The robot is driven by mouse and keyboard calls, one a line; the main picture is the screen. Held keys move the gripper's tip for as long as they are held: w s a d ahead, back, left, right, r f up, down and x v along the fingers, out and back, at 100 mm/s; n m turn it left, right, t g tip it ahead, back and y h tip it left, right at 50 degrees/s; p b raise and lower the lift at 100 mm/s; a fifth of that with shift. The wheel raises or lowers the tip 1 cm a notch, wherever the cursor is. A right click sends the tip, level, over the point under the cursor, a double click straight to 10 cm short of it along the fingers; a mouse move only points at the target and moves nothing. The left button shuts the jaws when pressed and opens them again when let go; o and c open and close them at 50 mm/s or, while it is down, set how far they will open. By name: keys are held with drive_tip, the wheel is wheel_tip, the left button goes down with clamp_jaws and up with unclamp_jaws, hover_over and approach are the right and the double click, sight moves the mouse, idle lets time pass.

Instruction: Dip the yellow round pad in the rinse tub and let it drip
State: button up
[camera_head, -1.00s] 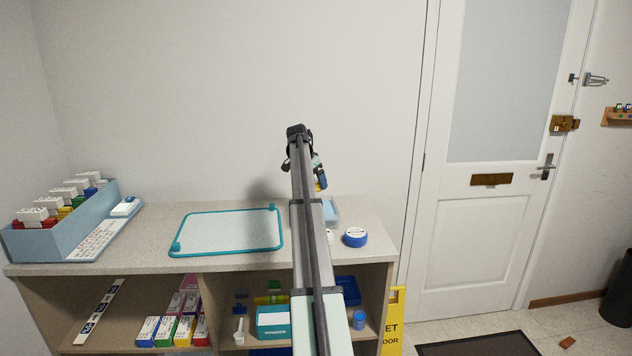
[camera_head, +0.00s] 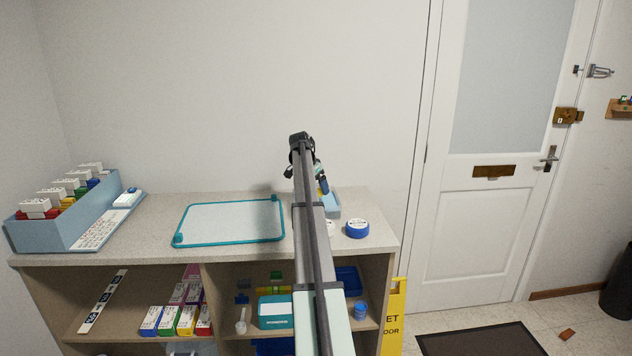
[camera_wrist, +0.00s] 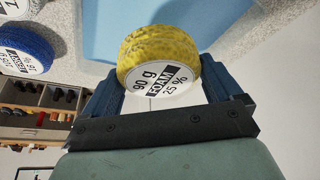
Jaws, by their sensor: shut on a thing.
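The yellow round pad (camera_wrist: 160,50) has a white label reading "90 g FOAM 25 %". My gripper (camera_wrist: 160,68) is shut on it, with a blue finger on each side of the pad. In the head view, my gripper (camera_head: 322,184) holds the pad, a small yellow patch (camera_head: 323,190), over the light blue rinse tub (camera_head: 333,208) at the back right of the counter. The tub is partly hidden by my arm. In the wrist view, the tub's blue interior (camera_wrist: 105,30) lies beyond the pad. I cannot tell whether the pad touches water.
A blue round pad (camera_head: 356,229) stands right of my arm, beside a white-topped one (camera_head: 331,228) partly hidden. A teal-framed board (camera_head: 230,222) lies left. A light blue box of cartons (camera_head: 65,217) stands far left. The wall rises behind the counter.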

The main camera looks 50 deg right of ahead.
drive_tip(key=shift+f, duration=2.8)
drive_tip(key=shift+r, duration=0.1)
drive_tip(key=shift+r, duration=3.4)
drive_tip(key=shift+r, duration=2.45)
